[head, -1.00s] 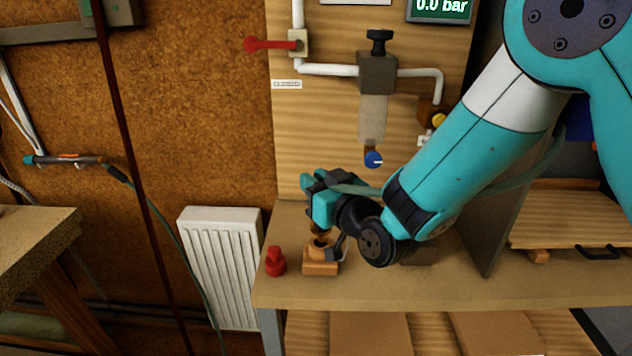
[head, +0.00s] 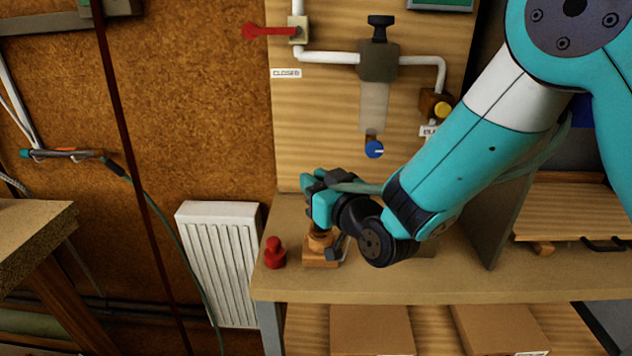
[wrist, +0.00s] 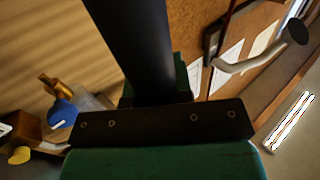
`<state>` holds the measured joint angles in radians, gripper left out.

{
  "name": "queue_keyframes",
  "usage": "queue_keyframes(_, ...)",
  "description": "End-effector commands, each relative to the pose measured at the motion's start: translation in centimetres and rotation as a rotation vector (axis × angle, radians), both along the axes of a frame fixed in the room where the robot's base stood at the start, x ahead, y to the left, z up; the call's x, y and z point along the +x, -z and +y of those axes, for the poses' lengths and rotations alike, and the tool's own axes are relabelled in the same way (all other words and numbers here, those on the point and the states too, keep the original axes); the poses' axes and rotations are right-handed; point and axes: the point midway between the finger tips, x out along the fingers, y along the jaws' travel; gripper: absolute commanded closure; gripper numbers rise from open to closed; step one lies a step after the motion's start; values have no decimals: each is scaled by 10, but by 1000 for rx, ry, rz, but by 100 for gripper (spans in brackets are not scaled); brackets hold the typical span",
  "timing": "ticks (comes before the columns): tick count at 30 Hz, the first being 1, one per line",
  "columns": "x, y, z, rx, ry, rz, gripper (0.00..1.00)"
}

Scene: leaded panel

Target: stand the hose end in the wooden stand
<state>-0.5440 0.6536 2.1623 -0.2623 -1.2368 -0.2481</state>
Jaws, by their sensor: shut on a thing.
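The wooden stand (head: 316,260) is a small orange-brown block near the left front of the bench, in the head view. My teal gripper (head: 318,207) is directly above it, shut on the hose end (head: 320,239). Only a brownish lower part of the hose end shows below the jaws, at the stand's top; I cannot tell how deep it sits. In the wrist view a thick dark tube (wrist: 135,45) rises between the green jaws, but the stand is out of sight there.
A red object (head: 274,253) stands on the bench (head: 400,288) close left of the stand. Behind is a board with white pipes, a red lever (head: 262,31) and a blue knob (head: 374,149). A white radiator (head: 220,262) is left of the bench.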

Motion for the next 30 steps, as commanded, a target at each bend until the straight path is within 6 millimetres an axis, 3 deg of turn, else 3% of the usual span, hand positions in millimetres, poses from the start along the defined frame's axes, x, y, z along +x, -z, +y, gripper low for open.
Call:
queue_keyframes(13, 0, 11, 0, 1, 0, -1, 100)
queue_keyframes(14, 0, 10, 0, 1, 0, -1, 75)
queue_keyframes(17, 0, 10, 0, 1, 0, -1, 52)
queue_keyframes(30, -9, 14, -8, 1, 1, 1, 50)
